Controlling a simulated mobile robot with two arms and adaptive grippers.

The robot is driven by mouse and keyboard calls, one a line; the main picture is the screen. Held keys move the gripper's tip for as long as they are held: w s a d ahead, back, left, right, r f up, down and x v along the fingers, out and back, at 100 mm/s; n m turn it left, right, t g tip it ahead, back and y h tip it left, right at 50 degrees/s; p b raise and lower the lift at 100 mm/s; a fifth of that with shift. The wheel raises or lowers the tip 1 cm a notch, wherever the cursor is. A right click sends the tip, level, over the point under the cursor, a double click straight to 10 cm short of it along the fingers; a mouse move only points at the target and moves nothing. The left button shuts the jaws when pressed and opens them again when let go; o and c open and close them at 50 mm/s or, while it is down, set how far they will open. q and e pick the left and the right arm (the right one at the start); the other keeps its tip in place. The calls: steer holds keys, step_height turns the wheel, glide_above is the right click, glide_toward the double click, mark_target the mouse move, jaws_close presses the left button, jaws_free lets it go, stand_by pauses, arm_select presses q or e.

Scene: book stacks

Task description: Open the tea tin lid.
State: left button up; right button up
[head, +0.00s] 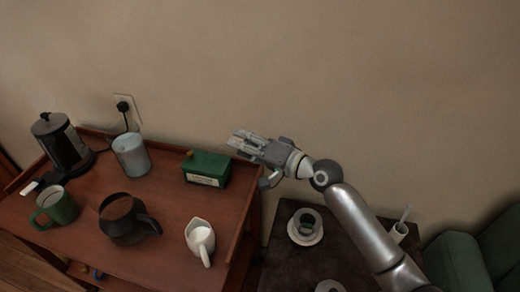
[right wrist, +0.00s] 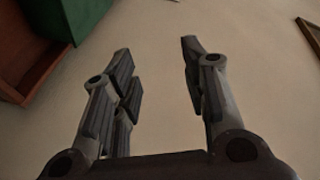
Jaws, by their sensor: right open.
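The tea tin (head: 206,169) is a green box with a pale label on its front and a small brass-coloured knob at its left end. It stands at the back right of the wooden cabinet top, and its lid looks shut. My right gripper (head: 238,140) is open and empty, above and to the right of the tin, close to the wall. In the right wrist view the open fingers (right wrist: 160,75) have only bare wall between them, and part of the green tin (right wrist: 65,15) shows at the upper left. My left gripper is not in view.
The cabinet top (head: 165,190) also holds a kettle (head: 62,142), a pale canister (head: 131,155), a green mug (head: 55,206), a dark pot (head: 124,218) and a white jug (head: 200,240). A lower dark table (head: 283,262) with a cup (head: 305,224) stands to the right.

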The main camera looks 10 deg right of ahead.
steer(key=v, duration=0.5)
steer(key=shift+s+d, duration=0.25)
steer(key=shift+d, duration=0.05)
